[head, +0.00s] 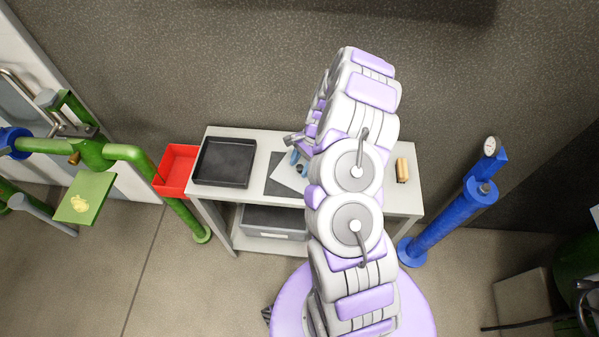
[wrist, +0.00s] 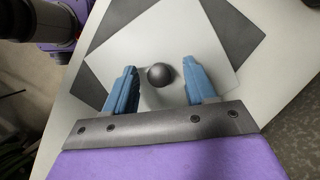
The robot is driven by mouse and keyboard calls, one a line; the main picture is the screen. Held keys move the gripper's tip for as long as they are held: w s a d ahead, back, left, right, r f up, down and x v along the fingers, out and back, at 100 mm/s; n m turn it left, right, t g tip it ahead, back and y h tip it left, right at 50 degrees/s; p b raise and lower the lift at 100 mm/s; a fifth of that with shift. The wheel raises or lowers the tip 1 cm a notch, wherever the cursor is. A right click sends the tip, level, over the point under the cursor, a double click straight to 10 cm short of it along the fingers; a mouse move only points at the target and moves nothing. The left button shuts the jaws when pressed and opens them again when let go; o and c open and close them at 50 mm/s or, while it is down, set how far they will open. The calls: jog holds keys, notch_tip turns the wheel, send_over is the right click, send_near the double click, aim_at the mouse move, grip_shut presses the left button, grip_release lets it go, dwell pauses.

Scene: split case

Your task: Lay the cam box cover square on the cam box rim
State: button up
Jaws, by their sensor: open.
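The cam box cover looks to be the pale square plate (wrist: 204,45) with a dark round knob (wrist: 160,75); in the wrist view it overlies a dark grey mat (wrist: 240,26) and is turned relative to it. In the head view the plate (head: 287,179) shows partly beside my arm. My gripper (wrist: 161,66) is open, its blue fingers on the left and right of the knob with a gap on both sides. In the head view my gripper (head: 298,160) is mostly hidden by my arm. I cannot make out the cam box or its rim.
A black tray (head: 225,183) sits on the left of the pale table (head: 262,143), with a red bin (head: 173,187) beyond that end. A wood-coloured item (head: 402,170) lies at the right. A grey box (head: 273,223) is on the lower shelf. Green and blue pipework flanks the table.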

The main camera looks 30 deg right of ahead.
jog(key=shift+d, duration=0.1)
grip_shut()
dwell(0.3)
jog(key=shift+r, duration=0.1)
